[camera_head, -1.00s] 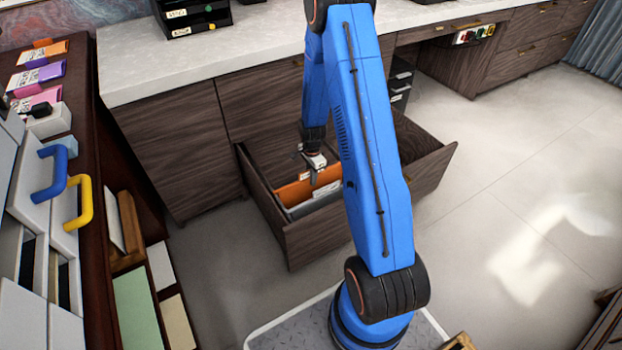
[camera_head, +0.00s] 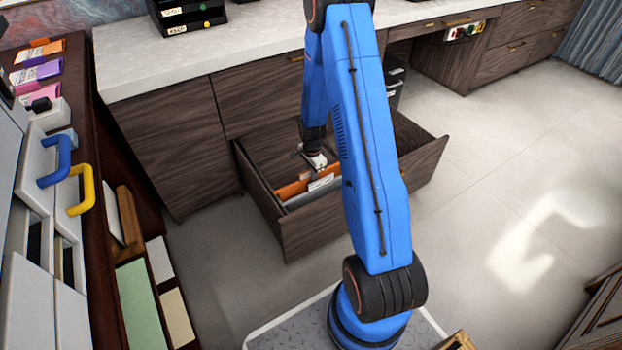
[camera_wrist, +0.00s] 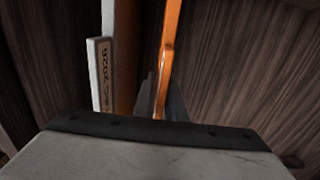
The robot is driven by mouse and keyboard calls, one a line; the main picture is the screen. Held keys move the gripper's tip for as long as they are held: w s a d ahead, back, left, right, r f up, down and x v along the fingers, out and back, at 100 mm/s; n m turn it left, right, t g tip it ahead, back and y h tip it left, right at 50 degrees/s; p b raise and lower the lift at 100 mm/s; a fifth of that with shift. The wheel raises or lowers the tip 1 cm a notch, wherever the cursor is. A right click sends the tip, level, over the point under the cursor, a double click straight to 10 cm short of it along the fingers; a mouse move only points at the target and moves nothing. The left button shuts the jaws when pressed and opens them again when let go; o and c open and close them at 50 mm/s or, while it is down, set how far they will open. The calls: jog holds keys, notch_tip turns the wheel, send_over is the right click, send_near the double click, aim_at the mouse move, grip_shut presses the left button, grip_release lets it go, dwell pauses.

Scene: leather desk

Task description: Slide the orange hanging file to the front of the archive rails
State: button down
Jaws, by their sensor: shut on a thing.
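The orange hanging file (camera_head: 291,190) hangs in the open drawer, near other files at the drawer's front part. My gripper (camera_head: 316,163) is over the drawer at the file's top edge, partly behind my blue arm. In the wrist view the orange file (camera_wrist: 170,50) runs upward as a thin edge from between the jaws of my gripper (camera_wrist: 158,108), which are shut on it. A grey-white file with a label (camera_wrist: 102,75) reading 2026 stands just left of it. The rails are not clearly visible.
The wooden drawer (camera_head: 310,238) has high walls around the files, with empty space behind them. The pale countertop (camera_head: 250,60) is above and behind.

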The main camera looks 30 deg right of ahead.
jog(key=shift+s, duration=0.3)
jog(key=c, duration=1.7)
grip_release()
jog(key=shift+r, duration=0.1)
notch_tip(320, 180, up, 17)
jog(key=shift+r, duration=0.1)
